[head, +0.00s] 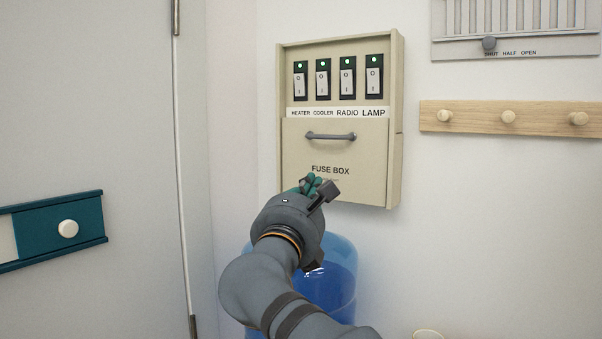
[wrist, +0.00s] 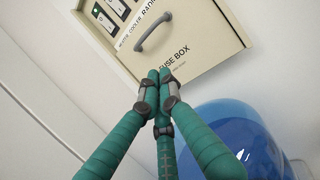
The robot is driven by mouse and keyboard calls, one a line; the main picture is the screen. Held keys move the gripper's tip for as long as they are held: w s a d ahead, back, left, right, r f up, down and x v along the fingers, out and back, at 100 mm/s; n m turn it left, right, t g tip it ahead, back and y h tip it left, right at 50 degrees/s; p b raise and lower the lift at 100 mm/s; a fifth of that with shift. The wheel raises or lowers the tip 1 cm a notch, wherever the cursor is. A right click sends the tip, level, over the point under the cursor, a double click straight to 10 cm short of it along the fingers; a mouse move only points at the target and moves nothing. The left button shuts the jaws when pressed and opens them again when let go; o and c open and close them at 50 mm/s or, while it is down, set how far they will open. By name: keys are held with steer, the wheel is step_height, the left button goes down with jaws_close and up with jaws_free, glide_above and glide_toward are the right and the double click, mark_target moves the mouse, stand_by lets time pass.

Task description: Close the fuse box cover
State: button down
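The beige fuse box (head: 398,120) hangs on the wall in the head view. Its cover (head: 300,155), lettered FUSE BOX, stands over the lower half and leaves the switches above uncovered. The cover also shows in the wrist view (wrist: 205,35). A grey bar handle (head: 331,136) sits near the cover's top edge and shows in the wrist view too (wrist: 152,32). My gripper (head: 313,181) is just below and in front of the lettering. In the wrist view my gripper's green fingers (wrist: 158,82) are together with nothing between them, below the handle and apart from it.
Several switches (head: 323,78) with green lights fill the box's upper half. A blue water bottle (head: 340,270) stands below the box. A peg rail (head: 560,118) and a vent slider (head: 489,43) are at right. A door (head: 90,100) with a teal latch (head: 40,228) is at left.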

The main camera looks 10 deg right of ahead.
steer(key=p, duration=0.4)
glide_toward(323, 151)
steer(key=d+r+p, duration=0.1)
steer(key=w+d+r+p, duration=0.1)
steer(key=r, duration=0.1)
steer(key=shift+w+r, duration=0.1)
steer(key=shift+r, duration=0.1)
step_height(323, 151, up, 18)
steer(key=p, duration=1.4)
steer(key=shift+p, duration=0.35)
steer(key=shift+r, duration=0.1)
